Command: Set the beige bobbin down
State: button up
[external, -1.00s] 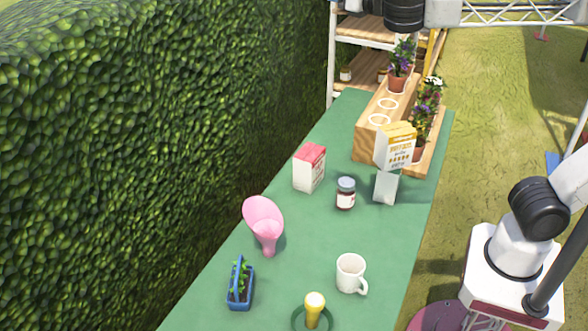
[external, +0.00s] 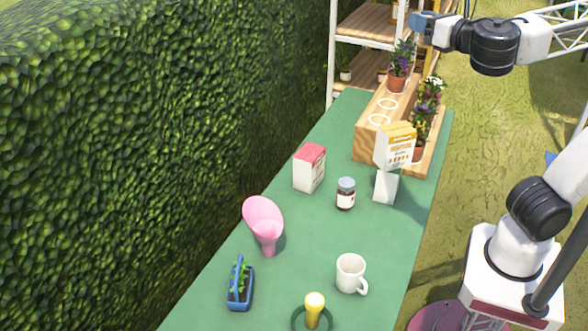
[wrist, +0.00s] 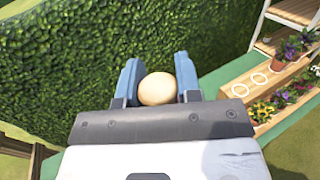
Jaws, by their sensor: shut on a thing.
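The beige bobbin (wrist: 158,89) shows in the wrist view as a round, pale end between the two blue fingers of my gripper (wrist: 158,82). My gripper is shut on it. The rest of the bobbin is hidden from this camera. In the external view the arm reaches in at the top right, with the blue gripper part (external: 424,21) at the top, in front of the shelf. The bobbin cannot be made out there. The green table (external: 300,235) lies lower, with the gripper high above its far end.
A wooden planter stand (external: 371,140) with flower pots and empty round holes stands at the table's far end. A sign (external: 395,147), jar (external: 346,194), red-white carton (external: 309,168), pink scoop (external: 264,222), mug (external: 350,272), blue basket (external: 240,286) and yellow-topped item (external: 314,305) stand on the table. A hedge (external: 150,140) lines the left.

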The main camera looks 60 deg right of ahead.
jog(key=shift+s+d+f, duration=0.2)
jog(key=shift+s+f, duration=0.1)
jog(key=shift+s, duration=0.4)
jog(key=shift+s+d+f, duration=0.15)
jog(key=shift+s+f, duration=0.1)
jog(key=shift+s, duration=0.4)
notch_tip(320, 180, down, 60)
jog(key=shift+r, duration=0.15)
jog(key=w+a, duration=0.1)
jog(key=w, duration=0.4)
jog(key=w+a+f, duration=0.1)
jog(key=w+a, duration=0.1)
jog(key=w, duration=0.3)
jog(key=w+a, duration=0.1)
jog(key=w, duration=0.4)
jog(key=shift+w+a+f, duration=0.15)
jog(key=shift+a+f, duration=0.1)
jog(key=shift+a, duration=0.05)
jog(key=shift+f, duration=1.75)
jog(key=shift+f, duration=0.15)
jog(key=o, duration=0.9)
